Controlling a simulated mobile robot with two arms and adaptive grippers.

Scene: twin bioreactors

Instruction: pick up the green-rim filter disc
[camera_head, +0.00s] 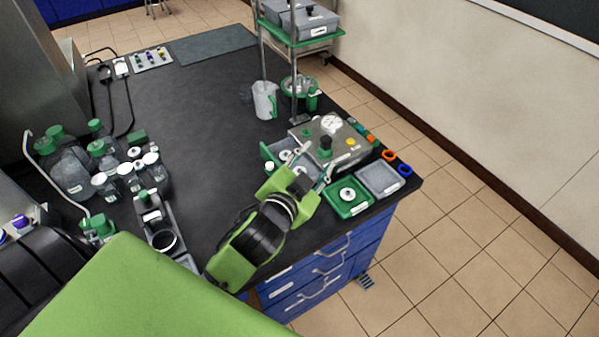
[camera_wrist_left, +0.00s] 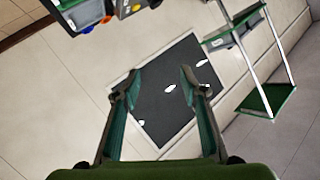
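Two small pale discs show in the head view. One disc (camera_head: 348,194) lies in a green tray (camera_head: 338,208) near the table's right corner; the other disc (camera_head: 286,155) lies in a green-edged tray (camera_head: 266,152) behind my left gripper. Both are too small to tell which has a green rim. My left gripper (camera_head: 314,163) is over the table's right end, between these trays and close to the grey device. In the left wrist view its fingers (camera_wrist_left: 160,82) are apart with nothing between them. My right gripper is out of view.
A grey device with a gauge (camera_head: 330,122) stands just beyond the gripper. A grey tray (camera_head: 381,178) and orange (camera_head: 389,155) and blue (camera_head: 405,170) rings lie at the right edge. Bottles (camera_head: 72,175) crowd the left. The table's middle is clear.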

